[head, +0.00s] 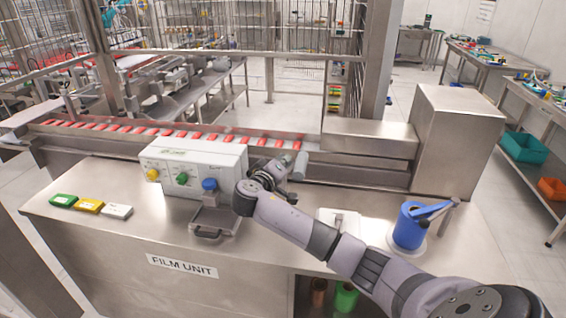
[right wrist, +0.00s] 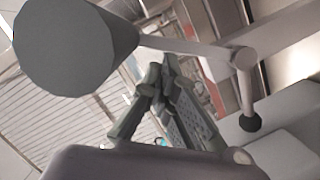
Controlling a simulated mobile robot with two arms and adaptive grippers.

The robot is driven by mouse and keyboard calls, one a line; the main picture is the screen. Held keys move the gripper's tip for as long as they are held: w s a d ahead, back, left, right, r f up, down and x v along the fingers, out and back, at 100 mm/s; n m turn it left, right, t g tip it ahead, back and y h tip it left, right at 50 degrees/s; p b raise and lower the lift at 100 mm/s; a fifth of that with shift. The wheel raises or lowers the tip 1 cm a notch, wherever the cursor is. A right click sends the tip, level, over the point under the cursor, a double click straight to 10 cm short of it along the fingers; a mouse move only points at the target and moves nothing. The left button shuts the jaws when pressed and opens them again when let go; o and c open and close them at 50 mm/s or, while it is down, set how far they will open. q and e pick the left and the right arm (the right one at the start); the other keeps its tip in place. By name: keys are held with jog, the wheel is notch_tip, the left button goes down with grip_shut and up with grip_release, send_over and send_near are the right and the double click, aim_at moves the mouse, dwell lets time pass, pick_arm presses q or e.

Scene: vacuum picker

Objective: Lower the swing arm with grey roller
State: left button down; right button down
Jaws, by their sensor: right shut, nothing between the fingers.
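The grey roller (head: 299,166) stands up just right of my right gripper (head: 279,170) in the head view, beside the white control box. In the right wrist view the roller (right wrist: 68,45) is large at the upper left. Its thin pale swing arm (right wrist: 190,46) runs right to a joint, from which a short rod with a black ball knob (right wrist: 250,122) hangs. My right gripper (right wrist: 162,78) is shut and empty, with its fingertips just below the swing arm in that picture; I cannot tell if they touch it. My left gripper is not in view.
A white control box (head: 190,166) with coloured knobs stands left of my gripper. A blue roll (head: 408,228) with a blue lever is at the right of the steel bench (head: 120,218). Behind runs a conveyor with red items (head: 180,134).

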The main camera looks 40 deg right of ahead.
jog(key=shift+s+f, duration=0.15)
jog(key=s+d+f+m+t+y+b, duration=0.1)
jog(key=s+d+f+m+b, duration=0.3)
jog(key=m+b, duration=0.4)
jog(key=shift+s+f+t+y+b, duration=0.25)
jog(key=shift+f+t+y+b, duration=0.4)
jog(key=shift+b, duration=1)
jog(key=shift+r+g, duration=0.1)
jog(key=shift+g, duration=0.15)
jog(key=shift+r, duration=0.1)
